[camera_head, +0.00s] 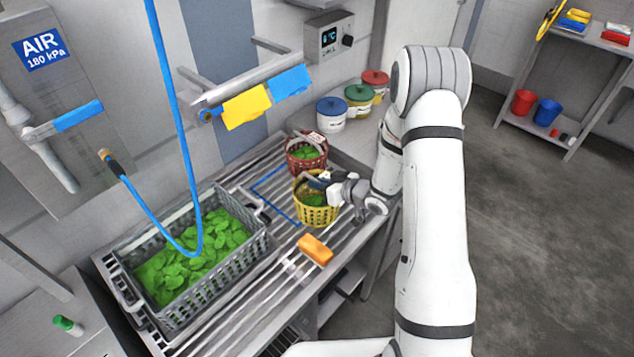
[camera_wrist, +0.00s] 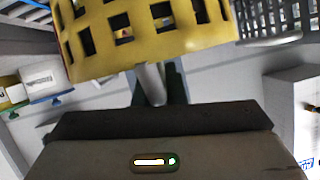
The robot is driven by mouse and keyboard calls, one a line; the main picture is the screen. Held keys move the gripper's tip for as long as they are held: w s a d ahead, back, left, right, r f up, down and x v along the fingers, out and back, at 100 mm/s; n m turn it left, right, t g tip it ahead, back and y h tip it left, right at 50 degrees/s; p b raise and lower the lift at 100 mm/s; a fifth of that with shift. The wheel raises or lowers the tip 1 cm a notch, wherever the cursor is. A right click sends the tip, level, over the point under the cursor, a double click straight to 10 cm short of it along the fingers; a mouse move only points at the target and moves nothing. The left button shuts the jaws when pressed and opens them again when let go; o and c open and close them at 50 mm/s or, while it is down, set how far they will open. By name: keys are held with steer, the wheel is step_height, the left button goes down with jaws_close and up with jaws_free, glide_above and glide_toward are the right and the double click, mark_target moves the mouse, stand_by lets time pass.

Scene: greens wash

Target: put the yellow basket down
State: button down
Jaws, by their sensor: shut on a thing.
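The yellow basket (camera_head: 318,214) is a perforated basket with greens inside, at the right part of the slatted metal counter in the head view. My gripper (camera_head: 322,181) is at its upper rim side and is shut on its handle. In the wrist view the basket's yellow wall (camera_wrist: 150,38) fills the top, just beyond the gripper (camera_wrist: 158,92). The basket looks upright. I cannot tell whether its base touches the slats. The fingertips are partly hidden by the basket and its handle.
A red basket (camera_head: 304,163) with greens stands just behind the yellow one. An orange sponge (camera_head: 315,249) lies in front. A grey crate of greens (camera_head: 262,247) is at the left. A blue outline (camera_head: 268,186) marks the slats. Lidded tubs (camera_head: 331,113) stand at the back.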

steer(key=shift+f, duration=0.1)
steer(key=shift+f, duration=0.15)
steer(key=c, duration=1.5)
jaws_free()
